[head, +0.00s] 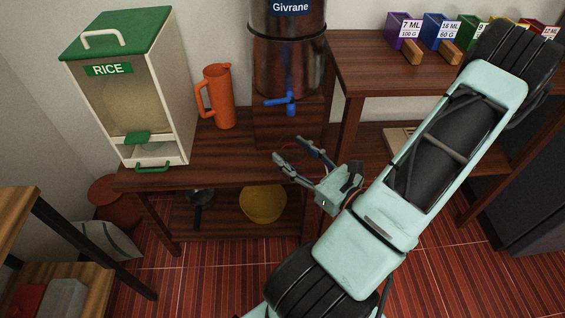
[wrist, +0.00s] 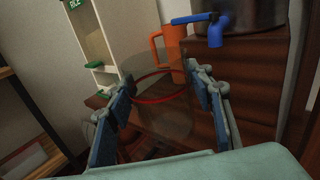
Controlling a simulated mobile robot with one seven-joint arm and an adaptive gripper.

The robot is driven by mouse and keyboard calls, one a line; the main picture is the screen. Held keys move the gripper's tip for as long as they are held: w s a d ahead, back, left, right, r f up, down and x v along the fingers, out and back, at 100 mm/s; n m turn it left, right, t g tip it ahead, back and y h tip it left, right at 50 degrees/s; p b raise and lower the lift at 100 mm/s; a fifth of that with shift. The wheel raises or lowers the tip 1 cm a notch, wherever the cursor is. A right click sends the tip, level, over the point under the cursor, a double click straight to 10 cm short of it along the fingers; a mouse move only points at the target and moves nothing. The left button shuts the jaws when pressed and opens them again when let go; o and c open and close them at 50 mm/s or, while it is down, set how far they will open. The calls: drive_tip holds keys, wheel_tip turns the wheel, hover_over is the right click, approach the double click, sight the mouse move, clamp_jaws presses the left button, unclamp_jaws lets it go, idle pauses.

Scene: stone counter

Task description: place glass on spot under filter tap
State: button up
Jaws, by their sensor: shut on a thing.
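A clear glass with a red rim (wrist: 152,101) is between the fingers of my gripper (wrist: 160,80) in the wrist view. My gripper is shut on it, and the glass looks close to upright. In the head view my gripper (head: 289,149) is in front of the wooden block under the filter, below and slightly right of the tap; the glass is barely visible there. The steel water filter (head: 287,55) labelled Givrane has a blue tap (head: 283,103), which also shows in the wrist view (wrist: 214,30). I cannot tell whether the glass touches the table.
The filter stands on a wooden block (head: 280,125) on the low table (head: 222,147). An orange pitcher (head: 218,97) and a rice dispenser (head: 130,90) stand to the left. A yellow bowl (head: 262,204) is on the lower shelf. Coloured boxes (head: 437,30) sit on the right shelf.

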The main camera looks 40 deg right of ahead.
drive_tip(key=shift+w+d+f+b, duration=0.35)
drive_tip(key=shift+f+b, duration=0.1)
drive_tip(key=shift+b, duration=0.55)
drive_tip(key=shift+w+d+f+b, duration=0.35)
drive_tip(key=shift+w+b, duration=0.1)
drive_tip(key=shift+b, duration=0.8)
drive_tip(key=shift+w+d+f+b, duration=0.85)
drive_tip(key=shift+w+d+f, duration=0.25)
drive_tip(key=shift+w+f, duration=0.7)
drive_tip(key=shift+w+d+f+b, duration=1)
drive_tip(key=shift+w+f, duration=0.5)
drive_tip(key=shift+f, duration=0.45)
drive_tip(key=shift+w+d+f+b, duration=0.75)
drive_tip(key=shift+w+d+f, duration=0.45)
drive_tip(key=shift+w+f, duration=0.6)
drive_tip(key=shift+s+f, duration=0.15)
drive_tip(key=shift+f, duration=0.15)
drive_tip(key=o, duration=1.3)
